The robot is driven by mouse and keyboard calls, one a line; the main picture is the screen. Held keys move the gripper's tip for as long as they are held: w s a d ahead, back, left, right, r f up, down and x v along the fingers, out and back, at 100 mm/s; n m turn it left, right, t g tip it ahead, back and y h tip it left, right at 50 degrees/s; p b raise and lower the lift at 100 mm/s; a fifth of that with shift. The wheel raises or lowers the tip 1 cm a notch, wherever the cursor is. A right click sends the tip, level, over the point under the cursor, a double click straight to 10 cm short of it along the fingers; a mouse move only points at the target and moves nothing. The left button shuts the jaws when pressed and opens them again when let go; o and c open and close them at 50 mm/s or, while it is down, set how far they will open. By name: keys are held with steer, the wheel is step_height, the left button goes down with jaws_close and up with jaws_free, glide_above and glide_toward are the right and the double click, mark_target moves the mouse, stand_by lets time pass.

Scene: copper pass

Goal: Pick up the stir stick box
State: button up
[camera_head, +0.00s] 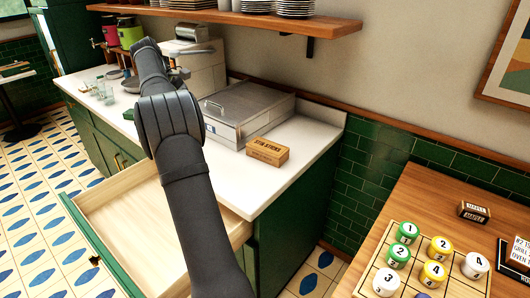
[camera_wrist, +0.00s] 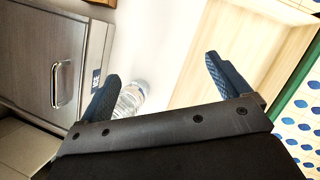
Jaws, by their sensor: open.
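The stir stick box (camera_head: 268,152) is a small brown carton with dark lettering. It lies on the white counter, in front of the right end of the steel lidded unit. In the wrist view, a brown piece (camera_wrist: 102,2) at the top edge may be part of this box; too little shows to be sure. My gripper (camera_wrist: 162,66) is open, with its two blue fingers apart and no box between them. In the head view it is mostly hidden behind my arm, over the counter to the left of the box and apart from it.
The steel unit (camera_head: 249,108) stands behind the box. A pale wooden drawer (camera_head: 133,218) is pulled out below the counter. A clear bottle or glass (camera_wrist: 130,99) stands beside my left finger in the wrist view. A wooden table (camera_head: 408,204) with numbered pieces is at right.

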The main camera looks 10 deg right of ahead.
steer(key=w+d+r+m+y, duration=0.1)
steer(key=w+d+m+y, duration=0.25)
steer(key=d, duration=1.05)
steer(key=m+y, duration=0.1)
steer(key=m, duration=0.1)
glide_above(267, 146)
step_height(267, 146, down, 2)
steer(key=shift+t, duration=0.3)
step_height(267, 146, down, 18)
steer(key=shift+d+f, duration=0.1)
steer(key=shift+f, duration=0.1)
steer(key=c, duration=1.1)
steer(key=shift+c, duration=0.2)
steer(key=shift+r, duration=0.1)
